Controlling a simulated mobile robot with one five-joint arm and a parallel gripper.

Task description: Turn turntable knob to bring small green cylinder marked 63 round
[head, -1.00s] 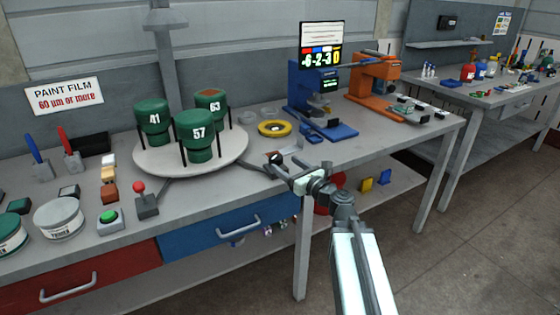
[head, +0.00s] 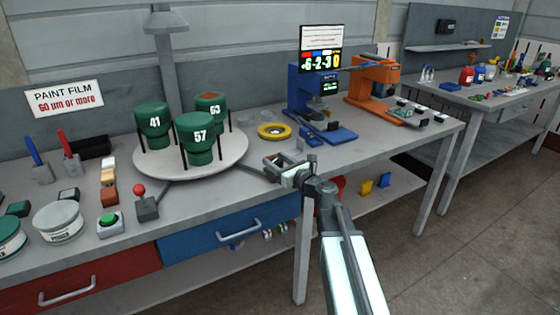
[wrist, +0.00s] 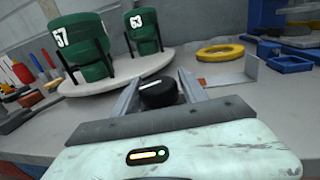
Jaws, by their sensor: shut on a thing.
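The green cylinder marked 63 (head: 212,118) stands upright at the back right of the round grey turntable (head: 232,160). It also shows in the wrist view (wrist: 144,38). Green cylinders marked 57 (head: 200,155) and 41 (head: 152,136) stand at the front and left of the turntable. Thin black posts stand beside them. The black knob (wrist: 157,97) with a white line on top lies between my fingers in the wrist view. My gripper (head: 282,164) is shut on it, right of the turntable. The knob is mostly hidden in the head view.
A yellow ring (head: 275,131) and blue (head: 305,95) and orange (head: 376,78) machines stand to the right. A red-knobbed lever (head: 147,205), a green button (head: 110,220) and a grey tin (head: 59,222) are at the left front. The bench's front edge runs below my gripper.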

